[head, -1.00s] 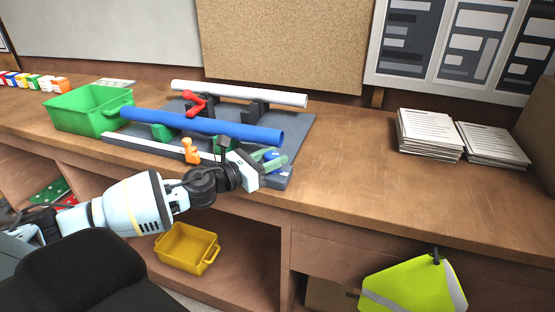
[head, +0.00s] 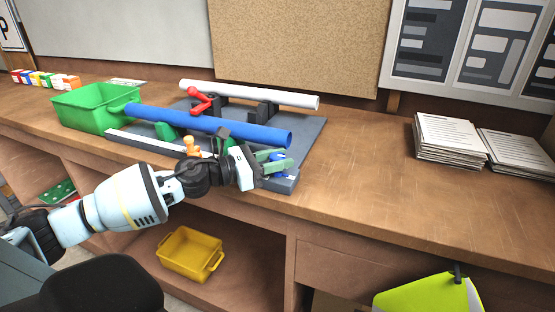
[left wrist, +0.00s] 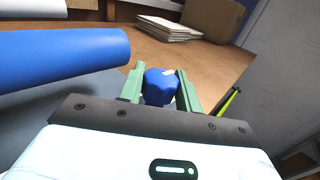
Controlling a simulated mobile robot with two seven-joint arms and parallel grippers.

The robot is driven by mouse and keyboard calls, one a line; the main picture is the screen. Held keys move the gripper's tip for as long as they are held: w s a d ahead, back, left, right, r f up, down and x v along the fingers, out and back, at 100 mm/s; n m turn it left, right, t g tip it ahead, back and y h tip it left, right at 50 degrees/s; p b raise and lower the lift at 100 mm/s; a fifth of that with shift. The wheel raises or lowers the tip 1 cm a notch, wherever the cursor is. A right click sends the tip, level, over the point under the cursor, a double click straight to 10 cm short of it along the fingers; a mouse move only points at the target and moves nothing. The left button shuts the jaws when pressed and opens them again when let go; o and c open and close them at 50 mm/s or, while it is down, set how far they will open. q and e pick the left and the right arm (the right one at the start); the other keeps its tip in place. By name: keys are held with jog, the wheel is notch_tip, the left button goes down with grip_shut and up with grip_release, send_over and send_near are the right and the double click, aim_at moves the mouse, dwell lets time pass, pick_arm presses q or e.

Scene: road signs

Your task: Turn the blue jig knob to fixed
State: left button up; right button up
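The blue jig knob (left wrist: 160,86) is a rounded knob with a small white mark on top. It sits at the right front corner of the grey jig (head: 306,134); in the head view the knob (head: 278,157) is partly hidden by the fingers. My left gripper (head: 274,160) reaches over the front of the jig, its green fingers on either side of the knob. In the left wrist view the fingers (left wrist: 160,84) lie close against both sides of the knob, with no clear gap. My right gripper is not in view.
A blue pipe (head: 210,124) lies across the jig just behind my left gripper. Behind it are a white pipe (head: 250,94) and a red lever (head: 201,101). An orange knob (head: 191,145) stands left of my gripper. A green bin (head: 92,108) is at left.

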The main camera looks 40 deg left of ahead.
pick_arm(q)
jog(key=o, duration=0.4)
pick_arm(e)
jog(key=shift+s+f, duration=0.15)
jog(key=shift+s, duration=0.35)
pick_arm(q)
jog(key=shift+s+a+f, duration=0.15)
jog(key=shift+s+a, duration=0.15)
jog(key=shift+s, duration=0.05)
jog(key=shift+s+a+b, duration=0.35)
jog(key=shift+s+b, duration=0.15)
jog(key=shift+s, duration=0.15)
jog(key=shift+v, duration=2.2)
jog(key=shift+s+a, duration=0.3)
jog(key=shift+s, duration=0.15)
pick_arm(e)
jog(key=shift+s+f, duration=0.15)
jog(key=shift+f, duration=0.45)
